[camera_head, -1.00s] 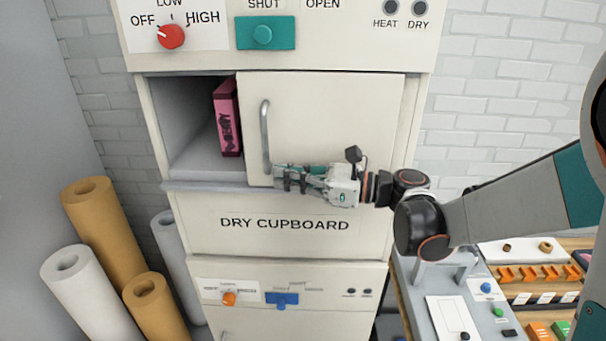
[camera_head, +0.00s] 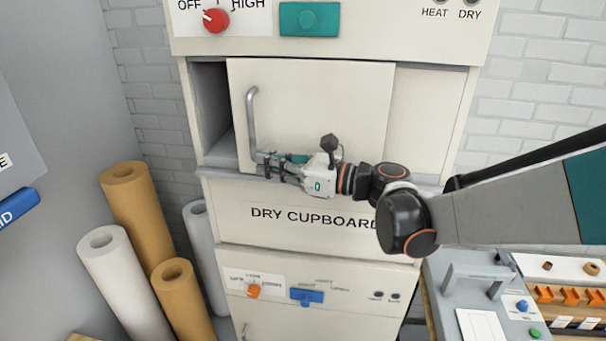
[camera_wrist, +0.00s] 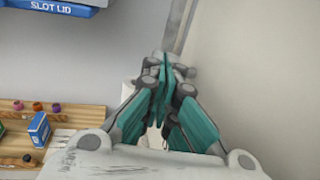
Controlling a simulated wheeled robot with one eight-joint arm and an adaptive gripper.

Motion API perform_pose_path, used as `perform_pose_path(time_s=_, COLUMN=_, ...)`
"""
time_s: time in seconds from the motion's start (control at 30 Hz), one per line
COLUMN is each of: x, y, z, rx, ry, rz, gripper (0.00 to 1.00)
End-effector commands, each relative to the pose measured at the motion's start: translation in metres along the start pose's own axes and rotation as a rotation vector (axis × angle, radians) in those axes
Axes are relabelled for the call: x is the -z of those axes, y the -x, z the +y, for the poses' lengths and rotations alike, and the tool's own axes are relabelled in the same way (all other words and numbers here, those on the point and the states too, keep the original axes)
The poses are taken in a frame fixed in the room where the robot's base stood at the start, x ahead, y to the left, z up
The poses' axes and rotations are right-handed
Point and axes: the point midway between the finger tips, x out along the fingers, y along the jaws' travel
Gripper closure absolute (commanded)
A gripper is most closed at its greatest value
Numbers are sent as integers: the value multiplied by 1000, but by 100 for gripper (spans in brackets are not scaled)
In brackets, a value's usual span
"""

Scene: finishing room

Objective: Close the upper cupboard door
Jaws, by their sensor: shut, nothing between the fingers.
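The upper cupboard door (camera_head: 320,110) is a cream sliding panel with a grey vertical bar handle (camera_head: 252,118) near its left edge. A dark gap (camera_head: 212,112) remains open to its left, and a fixed cream panel shows to its right. My gripper (camera_head: 262,163) is shut and empty, pointing left at the lower end of the handle, in front of the door. I cannot tell whether it touches the handle. In the wrist view my gripper's teal fingers (camera_wrist: 165,85) are together, with a grey bar (camera_wrist: 178,25) beyond them and the pale door surface (camera_wrist: 255,70) on the right.
Paper rolls (camera_head: 135,215) stand at the lower left of the cupboard. A lower unit with an orange knob (camera_head: 253,291) is below. A grey machine (camera_head: 470,290) and workbench are at the lower right. A blue slot lid (camera_wrist: 50,8) shows in the wrist view.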

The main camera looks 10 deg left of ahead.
Motion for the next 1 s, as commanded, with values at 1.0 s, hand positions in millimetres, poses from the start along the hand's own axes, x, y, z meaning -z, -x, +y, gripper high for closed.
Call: perform_pose_path(time_s=1.0, x=-1, y=-118, z=23, rx=0, ry=0, rz=0, gripper=100)
